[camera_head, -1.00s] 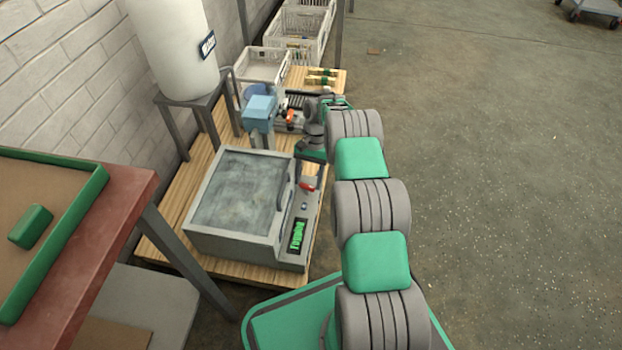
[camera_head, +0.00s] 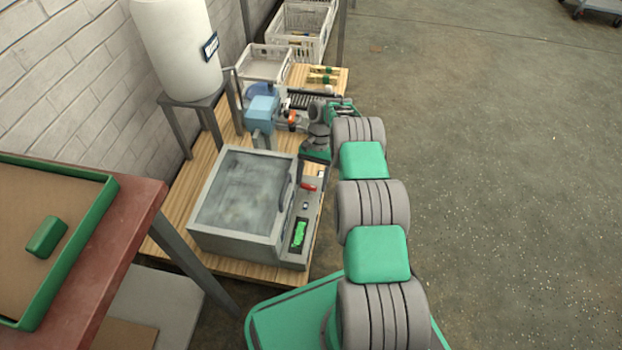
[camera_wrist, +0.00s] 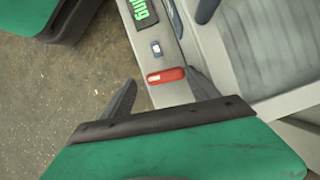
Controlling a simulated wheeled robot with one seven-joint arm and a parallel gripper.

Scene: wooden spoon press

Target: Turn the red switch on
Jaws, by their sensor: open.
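The red switch (camera_head: 308,187) is a small red bar on the grey side panel of the press machine, between the lid and the arm. In the wrist view the red switch (camera_wrist: 166,75) shows whole, lying across the panel strip. My gripper (camera_wrist: 162,93) is open and empty. Its two dark fingers stand either side of the switch, one over the floor side and one by the lid side. I cannot tell how far above the panel they are. In the head view my arm largely hides the fingers.
The machine's grey lid (camera_head: 243,188) is closed beside the panel. A small button (camera_wrist: 156,47) and a green-lettered display (camera_head: 300,235) sit along the same panel. A blue device (camera_head: 262,108) stands behind. Open floor lies to the right.

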